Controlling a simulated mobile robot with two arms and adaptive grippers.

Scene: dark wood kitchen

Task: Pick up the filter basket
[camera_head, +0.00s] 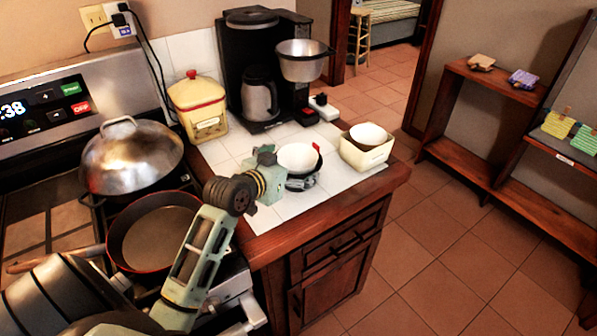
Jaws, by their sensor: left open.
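A round black basket with a white paper filter inside (299,158) sits on the white tiled counter (220,153). It has a small red tab at its right rim; I take it to be the filter basket. My left gripper (290,175) is open at the basket's left and front side. One finger part shows just below the basket's front, and the gripper body is at its left. The gripper hides part of the basket's lower side, and I cannot tell whether they touch. My right gripper is not in view.
A black coffee maker (239,47) with a carafe (260,97) and a metal-sided bowl-shaped holder (302,66) stands behind. A cream box (367,157) with white filters is at the right. A yellow canister (199,106) and the stove pans (157,237) are at the left.

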